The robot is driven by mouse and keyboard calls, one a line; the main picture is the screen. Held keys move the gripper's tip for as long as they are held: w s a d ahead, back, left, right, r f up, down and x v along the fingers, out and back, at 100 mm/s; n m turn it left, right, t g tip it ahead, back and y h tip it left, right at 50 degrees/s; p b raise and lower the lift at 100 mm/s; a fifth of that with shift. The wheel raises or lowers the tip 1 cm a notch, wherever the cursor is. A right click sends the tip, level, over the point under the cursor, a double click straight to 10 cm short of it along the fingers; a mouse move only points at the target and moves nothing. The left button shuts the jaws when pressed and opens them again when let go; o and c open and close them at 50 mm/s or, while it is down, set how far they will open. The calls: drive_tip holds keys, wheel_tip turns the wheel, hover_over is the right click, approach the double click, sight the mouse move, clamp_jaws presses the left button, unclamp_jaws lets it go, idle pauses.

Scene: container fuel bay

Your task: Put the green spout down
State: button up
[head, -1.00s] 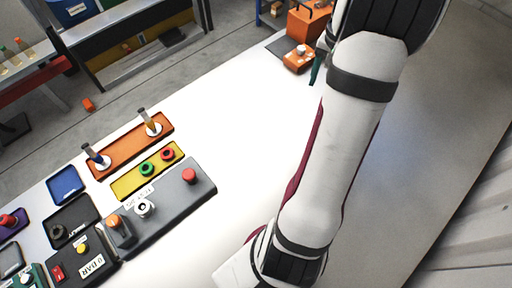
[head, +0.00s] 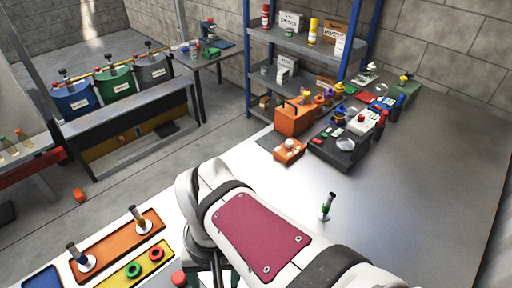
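A small spout with a green band, dark top and pale base (head: 327,206) stands on the bare metal table (head: 410,190), right of my arm, in the head view. It looks upright or slightly tilted, and nothing is seen touching it. My gripper cannot be made out; my white arm with its maroon panel fills the lower middle and hides what lies behind it. Two similar spouts, one with a blue band (head: 76,254) and one with a brownish body (head: 138,218), stand on the orange tray (head: 112,242).
A yellow tray (head: 118,277) holds a green ring (head: 133,270) and a red ring (head: 156,254). An orange box (head: 294,117), a smaller orange unit (head: 289,150) and a dark case (head: 335,150) stand farther back. The table right of the green spout is clear.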

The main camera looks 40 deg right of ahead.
drive_tip(key=w+d+m+h, duration=0.1)
drive_tip(key=w+d+m, duration=0.25)
drive_tip(key=d, duration=0.55)
drive_tip(key=m+h, duration=0.3)
drive_tip(key=m, duration=0.2)
approach(326, 206)
drive_tip(key=x, duration=0.6)
drive_tip(key=shift+s+f, duration=0.25)
drive_tip(key=shift+f, duration=0.1)
drive_tip(key=x, duration=0.5)
drive_tip(key=shift+w+d+f, duration=0.3)
drive_tip(key=shift+w+d, duration=0.05)
clamp_jaws()
